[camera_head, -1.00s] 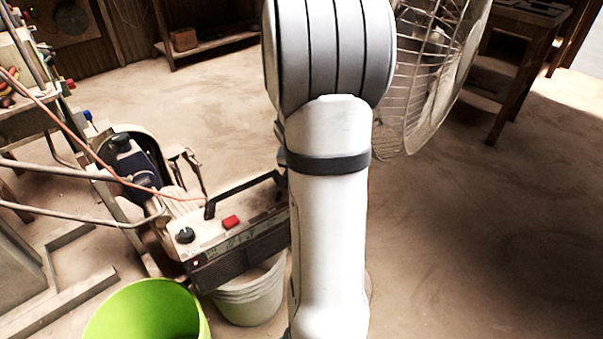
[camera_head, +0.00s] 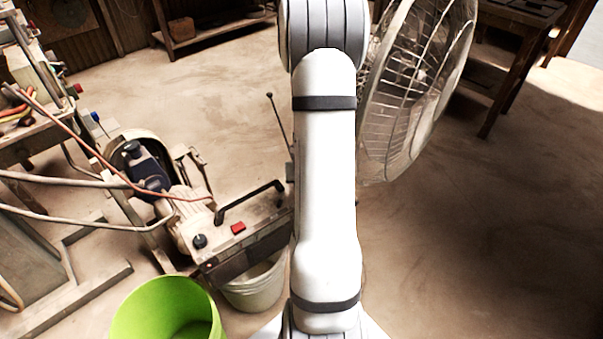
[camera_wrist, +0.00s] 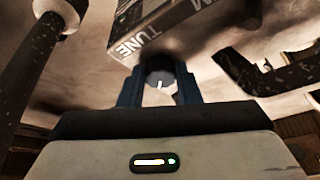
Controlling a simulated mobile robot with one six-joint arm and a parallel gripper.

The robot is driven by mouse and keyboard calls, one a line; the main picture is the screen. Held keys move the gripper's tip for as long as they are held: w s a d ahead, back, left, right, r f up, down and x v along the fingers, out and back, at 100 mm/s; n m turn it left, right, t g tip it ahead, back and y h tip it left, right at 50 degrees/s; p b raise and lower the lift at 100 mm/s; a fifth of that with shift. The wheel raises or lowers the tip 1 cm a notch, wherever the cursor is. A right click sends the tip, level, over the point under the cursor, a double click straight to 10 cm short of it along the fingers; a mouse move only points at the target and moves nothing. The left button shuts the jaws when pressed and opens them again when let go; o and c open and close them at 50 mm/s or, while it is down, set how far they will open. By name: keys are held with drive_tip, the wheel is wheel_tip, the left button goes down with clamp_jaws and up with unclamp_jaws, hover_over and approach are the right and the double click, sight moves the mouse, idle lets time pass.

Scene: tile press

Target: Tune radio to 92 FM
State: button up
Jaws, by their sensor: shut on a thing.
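The radio (camera_head: 262,222) is a worn pale and dark box with a carrying handle, a red button and a dark knob on its top. In the head view it rests on a grey bucket, and my arm covers its right end. In the wrist view a corner of the radio shows with the word TUNE (camera_wrist: 133,47). My gripper (camera_wrist: 160,88) has its two dark blue fingers on either side of a round grey tuning knob (camera_wrist: 159,79) with a white pointer mark, shut on it. My gripper is hidden in the head view. No frequency display is readable.
A lime green bucket (camera_head: 150,310) and the grey bucket (camera_head: 250,292) stand at the lower left. A machine with hoses (camera_head: 150,170) is left of the radio. A large fan (camera_head: 415,90) stands just right of my arm.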

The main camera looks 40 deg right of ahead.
drive_tip(key=shift+s+n+p, duration=0.1)
drive_tip(key=shift+n+p, duration=0.3)
drive_tip(key=shift+p, duration=0.45)
drive_tip(key=o, duration=1)
drive_tip(key=shift+c, duration=0.2)
drive_tip(key=p+v, duration=0.4)
drive_tip(key=v, duration=0.4)
drive_tip(key=shift+p, duration=0.35)
drive_tip(key=shift+f, duration=0.1)
